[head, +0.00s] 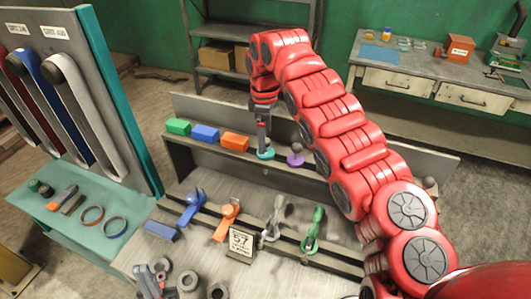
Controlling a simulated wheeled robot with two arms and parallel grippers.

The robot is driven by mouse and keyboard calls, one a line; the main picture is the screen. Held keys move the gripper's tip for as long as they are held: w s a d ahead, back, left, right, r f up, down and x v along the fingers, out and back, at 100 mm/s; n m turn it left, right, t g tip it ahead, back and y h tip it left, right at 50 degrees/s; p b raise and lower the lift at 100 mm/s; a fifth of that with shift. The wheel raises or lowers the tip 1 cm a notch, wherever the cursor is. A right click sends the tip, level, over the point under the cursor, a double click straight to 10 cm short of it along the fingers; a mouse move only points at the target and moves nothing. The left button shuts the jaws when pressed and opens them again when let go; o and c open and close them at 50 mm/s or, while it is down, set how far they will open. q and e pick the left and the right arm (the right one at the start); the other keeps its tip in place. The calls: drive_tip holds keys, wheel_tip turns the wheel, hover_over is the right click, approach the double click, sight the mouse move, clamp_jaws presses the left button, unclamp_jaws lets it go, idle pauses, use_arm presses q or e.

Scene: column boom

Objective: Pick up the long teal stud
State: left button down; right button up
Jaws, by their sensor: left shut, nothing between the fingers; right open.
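The teal stud (265,154) stands on the narrow raised shelf at the back of the bench. I see its round teal base; its upper part is hidden at my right gripper. My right gripper (263,142) points down directly over the stud, with its fingers open and at or around its upper part. I cannot tell whether they touch it. My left gripper (150,284) is low at the bottom left, over the near part of the bench, shut and empty. A purple stud (296,158) stands just right of the teal one.
Green (177,126), blue (205,133) and orange (234,141) blocks line the shelf to the left. Clamp-like tools, a sign (241,244) and grey rings (187,281) lie in front. A teal-edged panel (120,100) stands left. My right arm hides much of the shelf's right part.

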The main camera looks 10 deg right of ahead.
sight(265, 157)
wheel_tip(265, 157, down, 4)
drive_tip(key=p, duration=0.3)
drive_tip(key=shift+w+d+f, duration=0.1)
drive_tip(key=shift+d+f, duration=0.05)
drive_tip(key=shift+f, duration=0.35)
drive_tip(key=shift+c, duration=0.3)
drive_tip(key=shift+w, duration=0.1)
drive_tip(key=shift+c, duration=1.1)
drive_tip(key=c, duration=1.2)
drive_tip(key=shift+o, duration=0.2)
